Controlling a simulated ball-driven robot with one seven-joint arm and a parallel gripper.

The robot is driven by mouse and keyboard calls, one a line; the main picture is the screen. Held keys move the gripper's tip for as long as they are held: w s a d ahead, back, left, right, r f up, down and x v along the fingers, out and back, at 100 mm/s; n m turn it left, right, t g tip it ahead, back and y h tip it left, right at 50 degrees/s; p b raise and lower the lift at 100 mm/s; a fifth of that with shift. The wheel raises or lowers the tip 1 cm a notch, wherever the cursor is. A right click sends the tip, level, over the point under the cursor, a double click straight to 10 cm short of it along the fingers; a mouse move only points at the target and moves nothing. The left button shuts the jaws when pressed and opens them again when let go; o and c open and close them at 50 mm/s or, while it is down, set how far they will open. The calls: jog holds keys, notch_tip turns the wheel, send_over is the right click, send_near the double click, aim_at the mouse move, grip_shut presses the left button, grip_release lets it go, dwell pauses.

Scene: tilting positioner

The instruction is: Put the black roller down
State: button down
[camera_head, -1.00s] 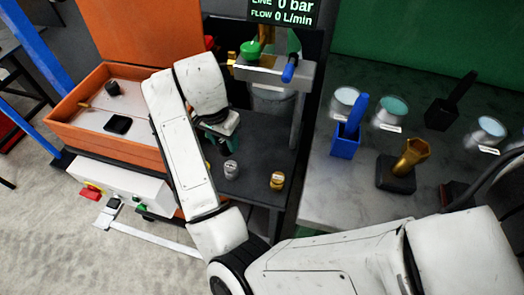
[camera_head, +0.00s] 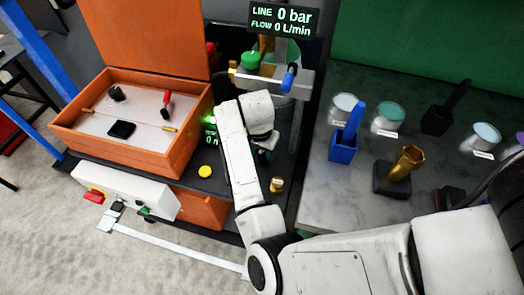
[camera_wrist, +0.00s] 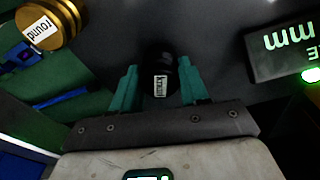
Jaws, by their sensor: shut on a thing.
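My gripper (camera_wrist: 160,82) shows in the wrist view with its teal fingers shut on the black roller (camera_wrist: 160,62). The roller is dark and round and bears a small white label that appears to read "knurl". A dark surface lies behind it; I cannot tell whether the roller touches it. In the head view my white arm hides the roller and most of the gripper, above the dark bench (camera_head: 232,208).
A gold roller labelled "round" (camera_wrist: 48,25) stands on the bench, also in the head view (camera_head: 277,185). A "mm" display (camera_wrist: 288,45) is close at right in the wrist view. A yellow disc (camera_head: 205,171) and open orange box (camera_head: 180,158) lie left.

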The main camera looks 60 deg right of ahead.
aim_at(260, 154)
jog(key=shift+f, duration=0.45)
jog(key=c, duration=0.6)
grip_release()
jog(key=shift+f, duration=0.1)
jog(key=r, duration=0.4)
jog(key=a+r, duration=0.1)
jog(key=r, duration=0.7)
jog(key=shift+s+a+r+b, duration=0.1)
jog(key=shift+a+b, duration=0.1)
jog(key=shift+b, duration=0.2)
